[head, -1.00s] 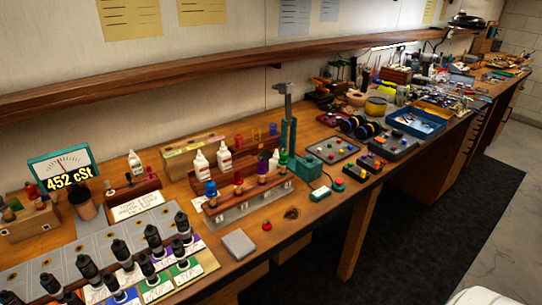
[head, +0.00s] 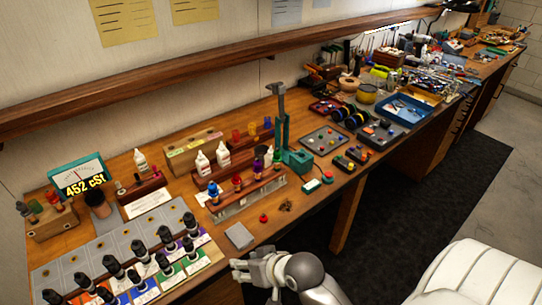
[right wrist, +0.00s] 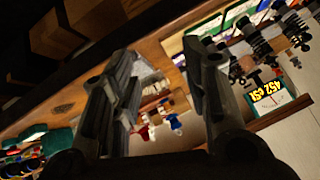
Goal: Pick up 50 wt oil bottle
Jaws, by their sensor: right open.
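Several white bottles with pale labels stand on the bench; their print is too small to read, so I cannot tell which is the 50 wt oil. One bottle (head: 141,161) stands by the gauge, and two more, a left one (head: 202,164) and a right one (head: 223,156), stand together in the middle. A further one (head: 276,161) is partly hidden behind the rack. My right gripper (head: 252,268) is open and empty at the bench's front edge, apart from all the bottles. Its spread fingers also show in the right wrist view (right wrist: 163,75). My left gripper is out of view.
A clear-fronted rack (head: 250,199) with coloured bottles stands before the white ones. Black-capped items (head: 139,250) fill the front left. A gauge (head: 80,176) reads 452 cSt. A green stand (head: 283,130) rises right of the rack. A wooden shelf (head: 200,70) runs above.

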